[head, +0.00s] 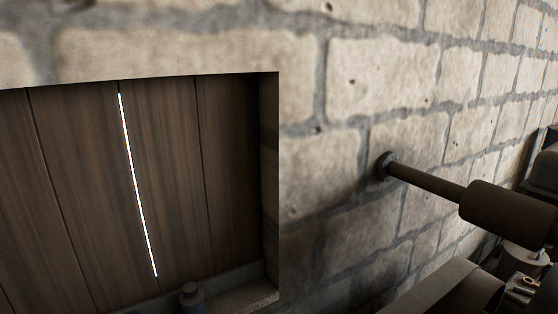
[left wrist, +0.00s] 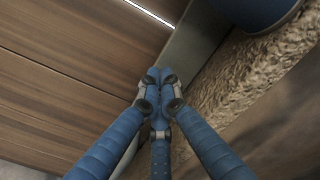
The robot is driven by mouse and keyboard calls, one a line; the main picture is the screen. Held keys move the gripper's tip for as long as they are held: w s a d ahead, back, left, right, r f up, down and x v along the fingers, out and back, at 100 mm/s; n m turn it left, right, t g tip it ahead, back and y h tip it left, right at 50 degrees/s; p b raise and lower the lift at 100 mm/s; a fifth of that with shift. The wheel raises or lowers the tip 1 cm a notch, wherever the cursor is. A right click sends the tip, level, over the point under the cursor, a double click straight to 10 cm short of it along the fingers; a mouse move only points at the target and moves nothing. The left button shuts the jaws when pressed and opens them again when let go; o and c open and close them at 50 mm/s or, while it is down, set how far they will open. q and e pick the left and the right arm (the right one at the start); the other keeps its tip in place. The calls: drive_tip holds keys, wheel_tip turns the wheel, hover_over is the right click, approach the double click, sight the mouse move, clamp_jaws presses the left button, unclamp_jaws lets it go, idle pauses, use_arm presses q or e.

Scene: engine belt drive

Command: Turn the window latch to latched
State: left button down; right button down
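The window is a recess in the stone wall, closed by dark wooden shutter boards (head: 165,180). A thin bright slit (head: 138,185) runs down between two boards; a bright line (left wrist: 150,12) also shows among wood boards in the left wrist view. I cannot make out the latch in either view. My left gripper (left wrist: 158,78) has blue fingers whose tips are drawn together, with nothing visible between them. The left wrist view shows it over wood and a pale ledge; contact cannot be told. My right gripper is not in view.
A small dark knob-like piece (head: 190,293), bluish below, stands at the sill; I cannot tell what it is. A dark pipe (head: 430,182) meets the stone wall (head: 375,85) at right, near machinery (head: 525,290). A blue rounded thing (left wrist: 258,10) shows above shaggy material (left wrist: 245,80).

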use_arm(q)
drive_tip(key=shift+s+a+f, duration=0.15)
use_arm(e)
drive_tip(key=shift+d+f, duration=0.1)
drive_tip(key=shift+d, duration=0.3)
use_arm(q)
drive_tip(key=shift+s+a+f, duration=0.1)
drive_tip(key=shift+a+f, duration=0.05)
drive_tip(key=shift+a, duration=0.05)
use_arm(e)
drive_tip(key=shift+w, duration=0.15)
use_arm(q)
drive_tip(key=shift+a+r+p, duration=0.15)
drive_tip(key=shift+r+p, duration=0.15)
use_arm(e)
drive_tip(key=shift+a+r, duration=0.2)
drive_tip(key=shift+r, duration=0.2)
use_arm(q)
drive_tip(key=shift+s+a, duration=0.1)
drive_tip(key=shift+s+a+r+p, duration=0.25)
drive_tip(key=shift+a+r+p, duration=0.05)
drive_tip(key=shift+p, duration=0.35)
drive_tip(key=shift+s+a, duration=0.2)
drive_tip(key=shift+a, duration=0.15)
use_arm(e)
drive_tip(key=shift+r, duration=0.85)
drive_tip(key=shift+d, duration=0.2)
